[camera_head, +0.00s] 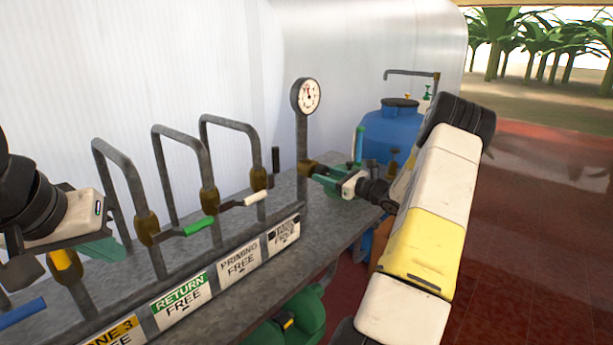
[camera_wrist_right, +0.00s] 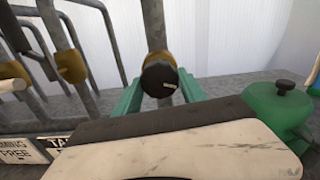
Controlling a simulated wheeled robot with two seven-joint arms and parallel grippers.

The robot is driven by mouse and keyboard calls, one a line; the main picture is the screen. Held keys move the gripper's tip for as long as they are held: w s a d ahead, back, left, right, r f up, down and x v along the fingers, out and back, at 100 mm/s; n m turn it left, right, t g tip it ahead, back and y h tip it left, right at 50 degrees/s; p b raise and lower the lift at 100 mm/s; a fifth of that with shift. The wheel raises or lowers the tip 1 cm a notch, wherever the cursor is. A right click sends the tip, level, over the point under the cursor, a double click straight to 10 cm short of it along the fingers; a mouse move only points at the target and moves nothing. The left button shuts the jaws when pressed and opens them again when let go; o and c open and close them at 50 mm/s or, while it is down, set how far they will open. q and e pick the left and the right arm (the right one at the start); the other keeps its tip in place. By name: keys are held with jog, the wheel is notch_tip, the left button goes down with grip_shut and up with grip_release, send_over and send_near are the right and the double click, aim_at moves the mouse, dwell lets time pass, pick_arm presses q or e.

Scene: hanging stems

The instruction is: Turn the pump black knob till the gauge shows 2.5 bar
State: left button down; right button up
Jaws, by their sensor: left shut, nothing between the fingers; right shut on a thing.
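The black knob (camera_wrist_right: 158,77) sits on a brass fitting on a grey upright pipe in the right wrist view. The teal fingers of my right gripper (camera_wrist_right: 160,90) are on either side of it, shut on it. In the head view my right gripper (camera_head: 322,175) is at the brass fitting (camera_head: 307,168), and its fingers hide the knob. The round white gauge (camera_head: 309,95) tops the same pipe; its needle is too small to read exactly. My left gripper (camera_head: 104,250) is shut and empty at the left, near the bent pipes.
Bent pipes carry levers with a green handle (camera_head: 198,226), a white handle (camera_head: 255,198) and a blue handle (camera_head: 22,313). Labels such as RETURN FREE (camera_head: 180,299) line the bench's front. A blue tank (camera_head: 393,132) stands behind my right arm. The red floor at right is open.

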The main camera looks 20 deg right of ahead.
jog(key=shift+n, duration=0.6)
jog(key=o, duration=1.4)
jog(key=shift+c, duration=0.2)
jog(key=v, duration=0.7)
jog(key=shift+s+d, duration=0.25)
jog(key=shift+s, duration=0.05)
